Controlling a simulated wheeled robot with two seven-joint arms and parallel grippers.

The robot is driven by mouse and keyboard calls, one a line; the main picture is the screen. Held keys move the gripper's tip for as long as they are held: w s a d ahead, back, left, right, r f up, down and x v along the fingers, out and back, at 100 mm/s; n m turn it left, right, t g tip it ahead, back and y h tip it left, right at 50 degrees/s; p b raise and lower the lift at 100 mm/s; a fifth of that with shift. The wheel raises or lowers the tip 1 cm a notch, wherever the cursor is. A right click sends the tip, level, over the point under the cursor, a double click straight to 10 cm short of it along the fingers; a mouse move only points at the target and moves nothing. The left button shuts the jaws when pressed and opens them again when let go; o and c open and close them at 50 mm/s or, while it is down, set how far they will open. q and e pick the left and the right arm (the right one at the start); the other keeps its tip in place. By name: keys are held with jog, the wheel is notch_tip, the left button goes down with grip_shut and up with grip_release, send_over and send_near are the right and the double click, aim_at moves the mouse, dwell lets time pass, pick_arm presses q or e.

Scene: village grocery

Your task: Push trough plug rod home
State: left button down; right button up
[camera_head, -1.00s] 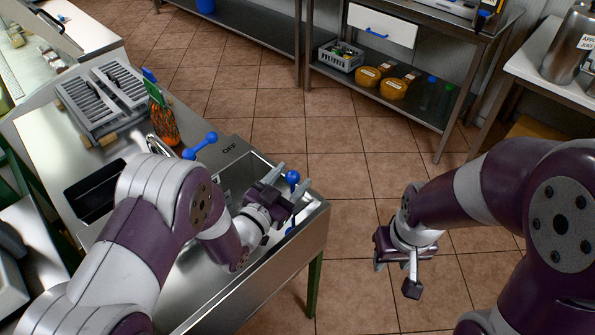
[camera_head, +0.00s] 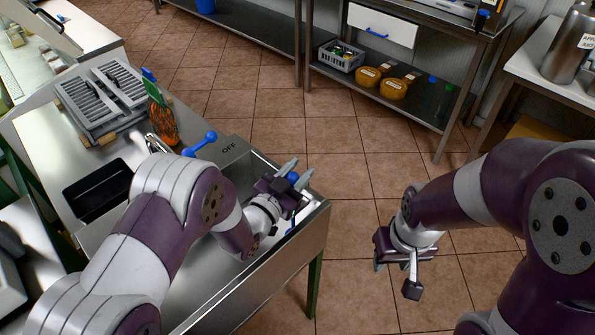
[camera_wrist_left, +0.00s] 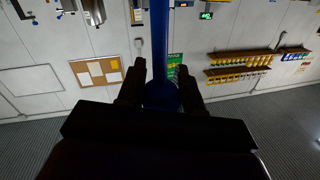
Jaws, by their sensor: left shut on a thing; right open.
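The plug rod shows as a blue ball knob (camera_head: 292,177) between the fingers of my left gripper (camera_head: 291,174), over the right end of the steel trough (camera_head: 318,222). In the left wrist view the blue rod (camera_wrist_left: 160,45) runs up from the knob (camera_wrist_left: 160,95) between the two dark fingers (camera_wrist_left: 160,80). My left gripper is shut on it. A short blue piece shows beside the gripper inside the trough; its lower end is hidden. My right gripper (camera_head: 398,275) is open and empty, over the floor right of the trough.
A blue lever (camera_head: 200,145) stands at the trough's back edge near the "OFF" mark. A black tray (camera_head: 98,192), a grey slotted rack (camera_head: 105,95) and an orange net bag (camera_head: 163,122) are on the counter. The tiled floor right of the trough is clear.

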pick_arm(q)
notch_tip(320, 180, down, 3)
jog(key=shift+s+f+b, duration=0.15)
jog(key=shift+b, duration=0.7)
jog(key=c, duration=0.8)
grip_release()
jog(key=shift+o, duration=0.2)
jog(key=v, duration=0.7)
jog(key=shift+a, duration=0.15)
pick_arm(e)
jog(key=shift+f, duration=1.25)
pick_arm(q)
jog(key=shift+s, duration=0.15)
